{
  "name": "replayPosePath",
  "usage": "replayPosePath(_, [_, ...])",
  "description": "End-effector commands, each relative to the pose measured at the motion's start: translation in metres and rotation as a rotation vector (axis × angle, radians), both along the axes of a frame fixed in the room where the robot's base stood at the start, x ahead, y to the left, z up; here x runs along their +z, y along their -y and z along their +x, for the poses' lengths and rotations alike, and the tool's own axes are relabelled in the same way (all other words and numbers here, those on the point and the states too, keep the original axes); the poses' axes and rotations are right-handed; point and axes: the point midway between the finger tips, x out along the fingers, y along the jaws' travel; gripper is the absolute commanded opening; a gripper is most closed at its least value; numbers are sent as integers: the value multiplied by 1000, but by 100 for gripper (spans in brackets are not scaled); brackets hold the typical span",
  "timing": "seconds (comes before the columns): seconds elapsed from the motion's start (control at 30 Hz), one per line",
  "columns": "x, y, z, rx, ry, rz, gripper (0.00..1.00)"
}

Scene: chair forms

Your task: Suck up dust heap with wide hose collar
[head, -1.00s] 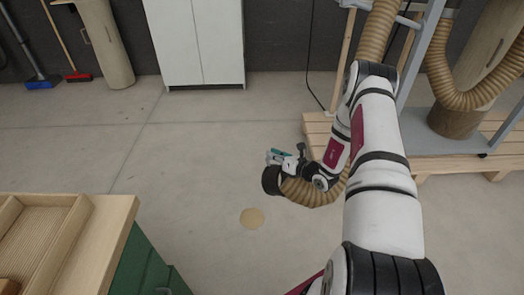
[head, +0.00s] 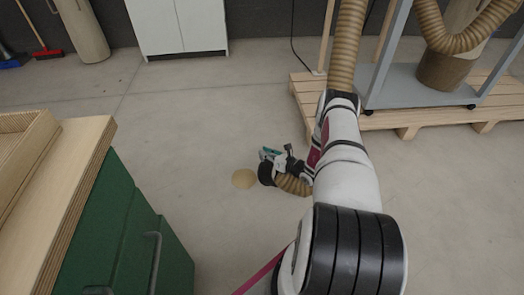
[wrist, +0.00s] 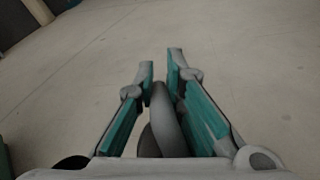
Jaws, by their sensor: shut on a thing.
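The dust heap (head: 244,179) is a flat round tan patch on the concrete floor in the head view. The wide hose collar (head: 266,173) is a dark ring at the end of a ribbed tan hose (head: 293,185). It is just right of the heap, its left edge close to the heap's right edge; I cannot tell whether they touch. My gripper (head: 272,154) is at the collar, shut on it. In the wrist view my gripper (wrist: 160,72) shows teal-padded fingers around a dark grey curved part (wrist: 168,120). The dust heap does not show in the wrist view.
A green cabinet (head: 120,235) with a wooden top (head: 85,170) stands at the left. A wooden pallet (head: 400,118) carries a grey frame (head: 425,88) at the right. A white cabinet (head: 180,25) stands at the back. Open floor lies around the heap.

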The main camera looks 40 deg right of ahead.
Motion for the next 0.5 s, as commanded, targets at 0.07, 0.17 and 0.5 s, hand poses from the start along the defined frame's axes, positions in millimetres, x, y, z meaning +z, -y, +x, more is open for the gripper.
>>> replayPosePath(0.07, [-3, 0, 2, 1, 2, -2, 0])
replayPosePath(0.17, [-8, -2, 6, 2, 2, 0, 0])
replayPosePath(0.5, [-30, -7, 25, 2, 3, -1, 0])
